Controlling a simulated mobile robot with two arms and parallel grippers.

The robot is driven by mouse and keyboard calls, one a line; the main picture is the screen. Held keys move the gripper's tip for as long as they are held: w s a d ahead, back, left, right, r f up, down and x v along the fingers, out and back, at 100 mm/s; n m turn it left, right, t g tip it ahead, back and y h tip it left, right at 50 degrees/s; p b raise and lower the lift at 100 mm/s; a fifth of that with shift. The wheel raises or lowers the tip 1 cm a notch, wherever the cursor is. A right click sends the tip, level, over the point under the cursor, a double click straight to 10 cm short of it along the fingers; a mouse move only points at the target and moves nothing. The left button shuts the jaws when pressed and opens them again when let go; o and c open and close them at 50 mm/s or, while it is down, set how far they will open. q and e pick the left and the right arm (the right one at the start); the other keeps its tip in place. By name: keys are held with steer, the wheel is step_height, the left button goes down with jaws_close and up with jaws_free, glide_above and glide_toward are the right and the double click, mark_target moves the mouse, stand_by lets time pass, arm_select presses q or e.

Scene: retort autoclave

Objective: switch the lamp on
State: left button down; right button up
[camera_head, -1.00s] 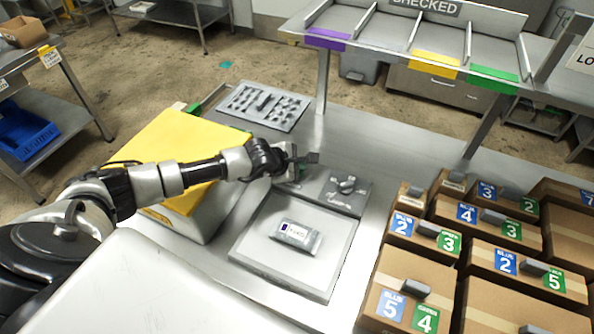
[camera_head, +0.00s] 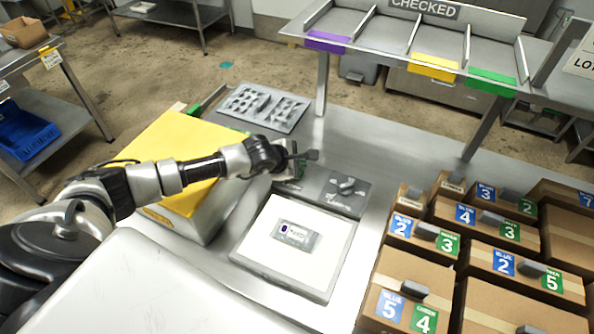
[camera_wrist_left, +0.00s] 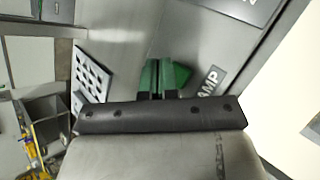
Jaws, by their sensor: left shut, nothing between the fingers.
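The lamp panel (camera_head: 262,262) is the flat square plate on the bench, and its face is bright white. A silver pouch with a small label (camera_head: 295,235) lies on it. My left gripper (camera_head: 306,156) is shut and empty, just behind the panel over the lamp switch block. The wrist view shows green (camera_wrist_left: 165,76) just beyond the gripper, next to a label ending in "AMP" (camera_wrist_left: 211,80). The gripper partly hides the switch, so I cannot tell whether they touch. My right gripper is not in view.
A yellow-topped box (camera_head: 180,140) stands under my left arm. A perforated tray (camera_head: 264,107) lies behind. Cartons with numbered labels (camera_head: 408,290) fill the right. A raised shelf (camera_head: 437,67) spans the back.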

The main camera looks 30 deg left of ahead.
arm_select(q)
step_height(320, 180, up, 6)
steer(key=p, duration=0.3)
stand_by(0.3)
stand_by(0.4)
